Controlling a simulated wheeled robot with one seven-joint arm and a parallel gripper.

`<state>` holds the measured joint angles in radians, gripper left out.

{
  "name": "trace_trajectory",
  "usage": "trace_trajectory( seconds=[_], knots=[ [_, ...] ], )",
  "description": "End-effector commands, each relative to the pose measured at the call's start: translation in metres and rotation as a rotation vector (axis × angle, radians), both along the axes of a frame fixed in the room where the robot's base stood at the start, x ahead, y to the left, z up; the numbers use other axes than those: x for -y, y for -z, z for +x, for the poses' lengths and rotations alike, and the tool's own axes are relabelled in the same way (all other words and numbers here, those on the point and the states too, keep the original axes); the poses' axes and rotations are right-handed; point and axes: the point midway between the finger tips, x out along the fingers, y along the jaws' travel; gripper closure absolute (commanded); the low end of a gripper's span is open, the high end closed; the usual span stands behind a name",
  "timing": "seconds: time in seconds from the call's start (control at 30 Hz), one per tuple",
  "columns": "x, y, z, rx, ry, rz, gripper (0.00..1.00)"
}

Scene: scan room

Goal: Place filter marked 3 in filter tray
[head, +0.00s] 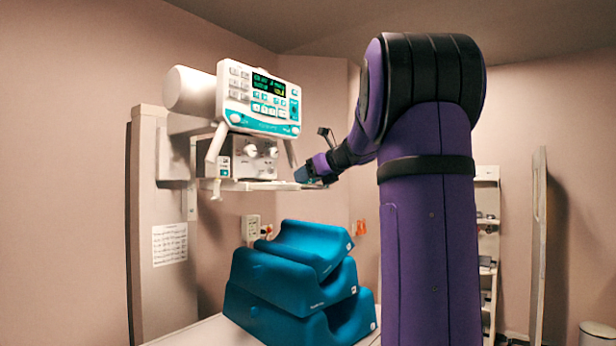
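The filter tray (248,186) appears to be the thin pale shelf under the grey collimator box (246,158), below the white X-ray head. My gripper (304,174) is at the right end of this shelf, small and far off at the end of my purple arm. Its fingertips point left, close to the shelf's right edge. I cannot tell whether they touch it, or whether the fingers are open or shut. A thin flat edge shows by the fingertips, but I cannot tell if it is a filter or the shelf. No filter marked 3 can be made out.
The X-ray head's control panel (264,101) and its white handles hang around the collimator. Stacked blue foam supports (300,280) stand on a white table (205,332) below. A shelf rack (488,240) stands behind my arm, and an upright panel (538,245) is at right.

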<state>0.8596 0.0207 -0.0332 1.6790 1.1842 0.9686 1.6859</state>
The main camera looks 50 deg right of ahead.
Motion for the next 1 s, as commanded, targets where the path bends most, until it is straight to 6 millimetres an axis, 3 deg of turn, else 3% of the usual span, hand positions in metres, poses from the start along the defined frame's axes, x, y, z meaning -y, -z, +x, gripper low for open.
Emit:
trace_trajectory(
  seconds=[0.03,0.1,0.47,0.67,1.0],
  knots=[
    [0.000,0.000,0.000,0.000,0.000,0.000,0.38],
    [0.000,0.000,0.000,0.000,0.000,0.000,0.22],
    [0.000,-0.004,-0.002,0.001,0.001,0.000,0.22],
    [0.002,-0.014,-0.027,0.001,0.001,0.000,0.22],
    [0.007,-0.039,-0.087,0.001,0.001,0.000,0.22]
  ],
)
